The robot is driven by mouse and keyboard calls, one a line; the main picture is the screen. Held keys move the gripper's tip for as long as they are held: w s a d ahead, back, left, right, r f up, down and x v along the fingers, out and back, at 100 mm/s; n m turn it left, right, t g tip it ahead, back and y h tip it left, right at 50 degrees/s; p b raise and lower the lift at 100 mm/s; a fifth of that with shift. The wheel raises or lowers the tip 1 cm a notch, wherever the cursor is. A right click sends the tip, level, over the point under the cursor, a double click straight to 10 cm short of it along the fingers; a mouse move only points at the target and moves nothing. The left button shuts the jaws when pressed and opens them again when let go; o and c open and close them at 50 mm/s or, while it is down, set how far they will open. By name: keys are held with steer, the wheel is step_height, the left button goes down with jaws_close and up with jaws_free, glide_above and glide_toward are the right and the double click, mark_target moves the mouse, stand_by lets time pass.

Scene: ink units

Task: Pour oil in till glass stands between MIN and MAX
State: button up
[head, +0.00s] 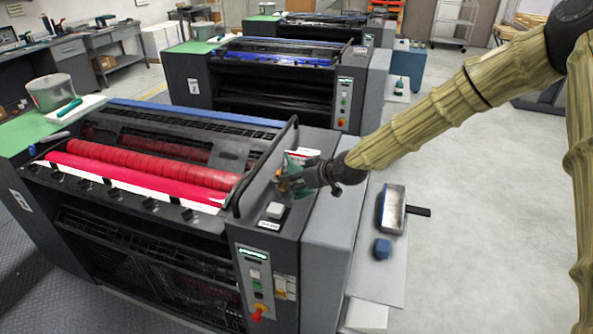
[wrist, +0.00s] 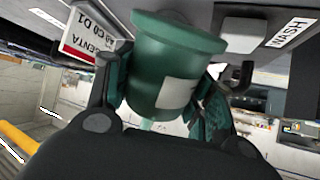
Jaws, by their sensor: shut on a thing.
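My gripper (wrist: 165,85) is shut on a green oil bottle (wrist: 175,45), with a finger on each side of it. The bottle has a wide round end and a pale label, and it looks tilted in the wrist view. In the head view my gripper (head: 290,182) is over the right end of the nearest press unit (head: 262,190), and mostly hides the bottle. I cannot make out a sight glass, MIN and MAX marks or any oil stream in either view.
A grey box labelled WASH (wrist: 243,32) is close to the bottle; a magenta sign (wrist: 88,35) is at its left. An open metal tray (head: 391,222) and a blue block (head: 382,249) are right of the unit. Open floor (head: 465,190) lies further right.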

steer(key=shift+s+d+g+h+p, duration=0.3)
steer(key=shift+g+h+p, duration=0.2)
steer(key=shift+p, duration=0.7)
steer(key=shift+s+d+f+g+h+p, duration=0.2)
steer(key=shift+f+g+h+p, duration=0.25)
steer(key=shift+p, duration=0.3)
steer(key=shift+s+d+g+h+p, duration=0.25)
steer(key=shift+g+h+p, duration=0.3)
steer(key=shift+p, duration=0.35)
stand_by(0.6)
steer(key=shift+s+d+f+g+h, duration=0.2)
steer(key=shift+d+f+g+h, duration=0.1)
steer(key=shift+g+h, duration=0.4)
stand_by(2.1)
steer(key=shift+a, duration=0.1)
stand_by(0.3)
